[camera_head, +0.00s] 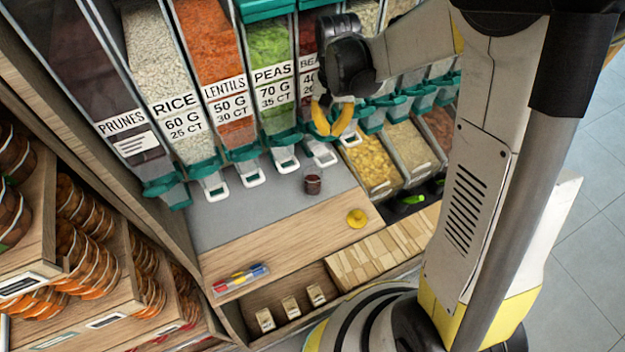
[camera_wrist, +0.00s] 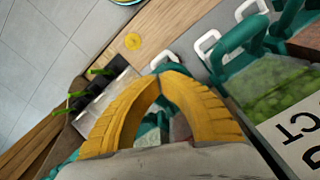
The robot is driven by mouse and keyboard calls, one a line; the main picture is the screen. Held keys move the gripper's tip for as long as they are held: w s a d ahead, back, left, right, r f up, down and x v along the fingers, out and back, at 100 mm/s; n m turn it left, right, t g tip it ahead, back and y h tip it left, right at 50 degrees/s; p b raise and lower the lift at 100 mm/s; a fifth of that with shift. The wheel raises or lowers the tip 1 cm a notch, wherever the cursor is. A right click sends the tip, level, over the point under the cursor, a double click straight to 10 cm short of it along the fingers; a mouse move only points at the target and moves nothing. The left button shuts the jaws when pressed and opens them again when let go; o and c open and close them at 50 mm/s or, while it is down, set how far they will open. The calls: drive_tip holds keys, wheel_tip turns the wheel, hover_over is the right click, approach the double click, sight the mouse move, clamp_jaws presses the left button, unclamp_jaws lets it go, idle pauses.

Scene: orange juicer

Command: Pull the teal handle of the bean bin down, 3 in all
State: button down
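The bean bin (camera_head: 308,75) stands right of the peas bin, its label partly covered by my wrist. Its white spout (camera_head: 322,157) shows below my fingers. Its teal handle is mostly hidden behind them in the head view; a teal and white piece, apparently of this dispenser (camera_wrist: 165,61), shows just beyond the fingertips in the wrist view. My gripper (camera_head: 331,134) has its yellow fingertips drawn together in front of the bean bin; they also meet in the wrist view (camera_wrist: 163,78). I see nothing between them. Contact with the handle cannot be told.
A small cup with dark red contents (camera_head: 313,182) stands on the grey counter below the bean spout. The peas bin (camera_head: 268,50) is close on the left. Open bins of yellow food (camera_head: 371,162) lie right. A yellow disc (camera_head: 357,218) lies on the wooden counter.

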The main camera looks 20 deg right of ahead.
drive_tip(key=r+p, duration=0.1)
drive_tip(key=r, duration=0.1)
drive_tip(key=r+p, duration=0.1)
drive_tip(key=r, duration=0.1)
drive_tip(key=r+p, duration=0.1)
drive_tip(key=r, duration=0.1)
drive_tip(key=shift+w+a, duration=0.1)
drive_tip(key=shift+w, duration=0.3)
drive_tip(key=s+r+p, duration=0.3)
drive_tip(key=s+r, duration=0.1)
drive_tip(key=r, duration=0.1)
drive_tip(key=shift+d+p, duration=0.3)
drive_tip(key=shift+d, duration=0.1)
drive_tip(key=shift+f, duration=0.1)
idle(0.3)
